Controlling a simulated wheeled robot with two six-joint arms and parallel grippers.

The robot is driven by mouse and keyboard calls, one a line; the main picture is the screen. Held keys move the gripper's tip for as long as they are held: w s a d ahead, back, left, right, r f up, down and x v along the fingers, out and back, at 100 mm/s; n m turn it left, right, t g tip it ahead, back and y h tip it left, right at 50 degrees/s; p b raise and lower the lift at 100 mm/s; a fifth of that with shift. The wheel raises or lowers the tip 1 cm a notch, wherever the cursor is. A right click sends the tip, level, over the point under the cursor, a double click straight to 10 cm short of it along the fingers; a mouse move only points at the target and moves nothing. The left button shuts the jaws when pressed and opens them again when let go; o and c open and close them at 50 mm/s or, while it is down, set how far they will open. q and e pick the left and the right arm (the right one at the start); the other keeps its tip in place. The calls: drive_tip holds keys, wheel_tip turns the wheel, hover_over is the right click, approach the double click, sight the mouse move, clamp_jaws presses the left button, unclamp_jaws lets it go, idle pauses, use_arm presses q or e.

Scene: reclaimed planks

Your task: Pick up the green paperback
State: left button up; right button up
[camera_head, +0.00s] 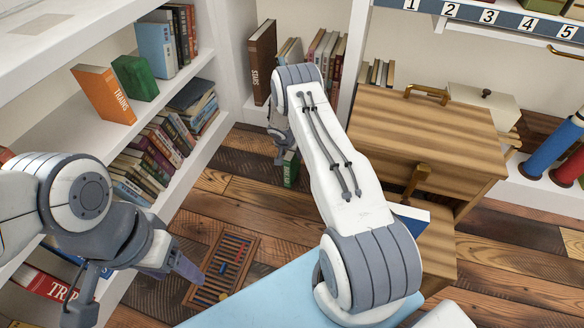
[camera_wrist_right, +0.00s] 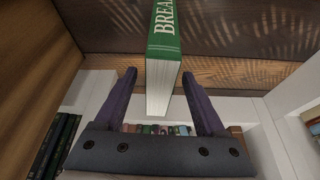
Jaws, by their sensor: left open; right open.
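A green book with white lettering "BREA" and pale page edges stands in the right wrist view (camera_wrist_right: 164,65). Its near end lies between the two fingers of my open right gripper (camera_wrist_right: 163,98), with gaps on both sides. In the head view a small part of a green book (camera_head: 290,172) shows beside my right gripper (camera_head: 281,148), low by the floor; my right arm hides much of that area. Another green book (camera_head: 135,78) stands on the left shelf, beside the orange one. My left gripper (camera_head: 178,268) is open and empty at the lower left.
The orange "TRAINS" book (camera_head: 104,95) stands on the left shelf. A wooden cabinet (camera_head: 425,140) stands just right of my right arm. A brown book (camera_head: 262,62) stands at the back shelf.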

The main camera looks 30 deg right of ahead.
drive_tip(key=b+x, duration=0.1)
drive_tip(key=x, duration=0.2)
drive_tip(key=shift+f+b, duration=0.3)
drive_tip(key=shift+f, duration=0.1)
use_arm(q)
wheel_tip(320, 180, down, 2)
drive_tip(key=shift+f, duration=0.25)
use_arm(e)
clamp_jaws()
drive_tip(key=shift+r, duration=0.1)
drive_tip(key=shift+r, duration=0.1)
